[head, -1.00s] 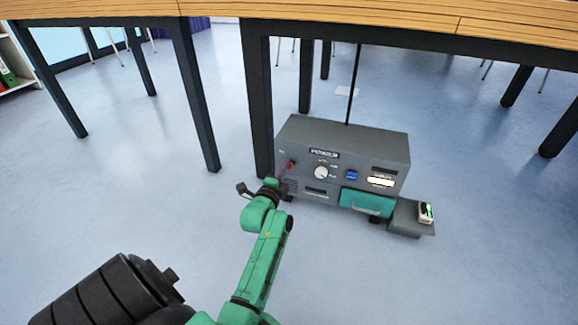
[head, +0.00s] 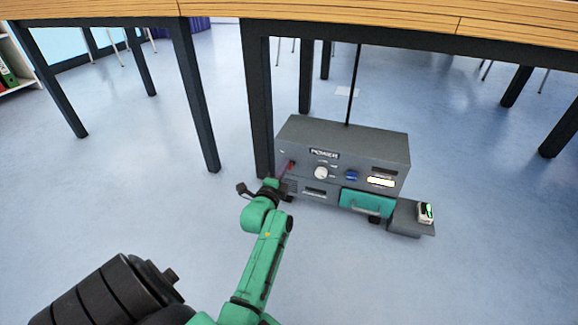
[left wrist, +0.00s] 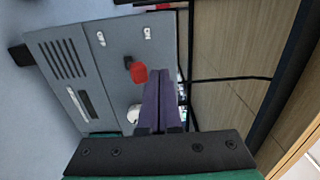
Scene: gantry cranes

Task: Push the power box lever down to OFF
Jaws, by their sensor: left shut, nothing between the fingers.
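The grey power box (head: 345,145) stands on the floor under the table. Its red-tipped lever (head: 291,165) is at the left of the front face. My left gripper (head: 284,174) is at the lever in the head view. In the left wrist view its purple fingers (left wrist: 160,73) are shut and empty, just right of the red end; whether they touch it I cannot tell. My right gripper is not in view.
The box front also has a white knob (head: 320,172), a blue button (head: 351,175) and a teal drawer (head: 367,203). A small device (head: 426,212) lies on a grey ledge at its right. The floor in front is clear.

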